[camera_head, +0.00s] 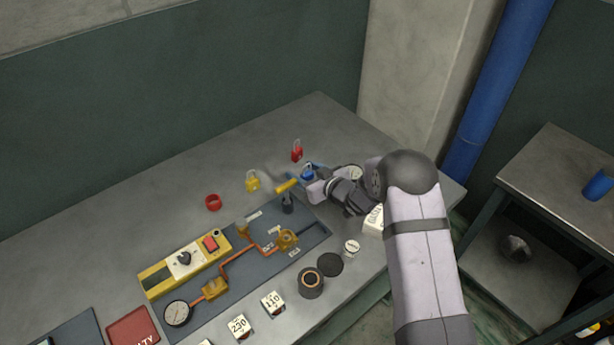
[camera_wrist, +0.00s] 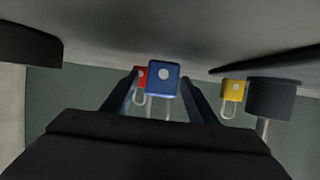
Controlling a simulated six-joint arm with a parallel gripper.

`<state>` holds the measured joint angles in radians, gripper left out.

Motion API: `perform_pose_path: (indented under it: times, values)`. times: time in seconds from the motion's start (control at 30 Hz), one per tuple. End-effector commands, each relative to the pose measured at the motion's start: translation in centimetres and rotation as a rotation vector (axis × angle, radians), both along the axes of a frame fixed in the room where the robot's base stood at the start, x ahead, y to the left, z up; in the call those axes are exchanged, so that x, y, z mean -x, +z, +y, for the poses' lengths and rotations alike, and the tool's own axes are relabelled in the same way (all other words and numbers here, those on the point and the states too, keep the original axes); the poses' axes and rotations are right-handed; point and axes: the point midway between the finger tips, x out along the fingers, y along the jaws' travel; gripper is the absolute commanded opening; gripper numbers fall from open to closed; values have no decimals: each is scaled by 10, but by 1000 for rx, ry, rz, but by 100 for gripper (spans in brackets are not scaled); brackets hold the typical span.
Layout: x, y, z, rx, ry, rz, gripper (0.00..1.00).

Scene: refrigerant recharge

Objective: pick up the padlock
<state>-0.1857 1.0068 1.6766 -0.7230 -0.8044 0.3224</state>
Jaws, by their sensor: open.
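Three padlocks show. A blue padlock (camera_head: 307,172) is at my gripper (camera_head: 310,180) in the head view, partly covered by it. In the wrist view the blue padlock (camera_wrist: 163,78) appears between the two fingers of my gripper (camera_wrist: 159,84), which are open. I cannot tell whether either finger touches it. A red padlock (camera_head: 297,154) stands just behind it, and in the wrist view (camera_wrist: 140,75) it is partly hidden by the left finger and the blue padlock. A yellow padlock (camera_head: 253,182) stands to the left in the head view.
A post with a yellow handle (camera_head: 287,186) stands close left of my gripper, on a dark panel (camera_head: 316,232) with copper pipes and a gauge (camera_head: 178,313). A red ring (camera_head: 213,202) lies farther left. A white box (camera_head: 373,220) is under my arm. The table's back is mostly clear.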

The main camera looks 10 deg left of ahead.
Motion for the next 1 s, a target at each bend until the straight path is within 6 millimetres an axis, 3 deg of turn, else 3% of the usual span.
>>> perform_pose_path:
  times: [0.47,0.67,1.0]
  values:
    - [-10,-6,10,0,0,0,53]
    - [-10,-6,10,0,0,0,8]
    - [-11,-3,10,-1,0,-3,6]
